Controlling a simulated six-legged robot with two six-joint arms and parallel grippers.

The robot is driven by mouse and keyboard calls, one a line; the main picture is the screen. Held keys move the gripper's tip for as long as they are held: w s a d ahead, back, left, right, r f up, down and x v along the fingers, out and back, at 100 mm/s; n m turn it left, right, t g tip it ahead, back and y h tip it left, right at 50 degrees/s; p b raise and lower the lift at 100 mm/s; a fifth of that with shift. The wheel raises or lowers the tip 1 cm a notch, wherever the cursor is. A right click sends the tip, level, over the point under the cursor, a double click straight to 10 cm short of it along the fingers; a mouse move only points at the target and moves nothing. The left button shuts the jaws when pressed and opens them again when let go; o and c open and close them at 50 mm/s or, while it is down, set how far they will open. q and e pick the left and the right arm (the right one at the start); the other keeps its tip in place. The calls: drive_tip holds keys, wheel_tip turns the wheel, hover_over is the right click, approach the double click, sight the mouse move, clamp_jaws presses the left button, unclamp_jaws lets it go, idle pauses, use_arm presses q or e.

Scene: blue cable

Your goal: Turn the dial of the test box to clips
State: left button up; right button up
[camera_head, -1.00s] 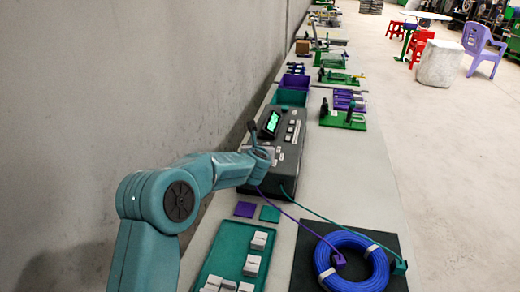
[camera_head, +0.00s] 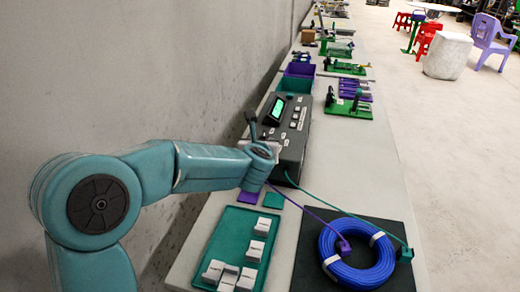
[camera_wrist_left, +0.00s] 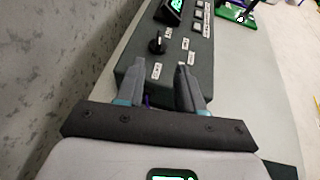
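The test box (camera_head: 296,119) is a dark grey case on the bench by the wall, with a green-lit screen (camera_head: 277,108) and several white labels and buttons. Its dial is a black knob (camera_wrist_left: 157,43) with white labels around it in the left wrist view. My left gripper (camera_wrist_left: 157,66) is open and empty, its two grey fingers apart over the near end of the box, with the dial just beyond the gap between the tips. In the head view my left wrist covers the dial. The label words are too small to read. My right gripper is not in view.
A blue cable coil (camera_head: 330,245) lies on a black mat (camera_head: 300,272) at front right. A purple lead (camera_head: 310,212) and a green lead (camera_head: 345,212) run from the box to it. A teal tray (camera_head: 227,238) with several white blocks is in front. A wall stands left.

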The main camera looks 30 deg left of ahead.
use_arm(q)
drive_tip(key=v, duration=0.3)
drive_tip(key=shift+s+d+r, duration=0.1)
drive_tip(key=shift+s+d, duration=0.05)
drive_tip(key=shift+s, duration=0.15)
drive_tip(key=shift+s, duration=0.1)
idle(0.3)
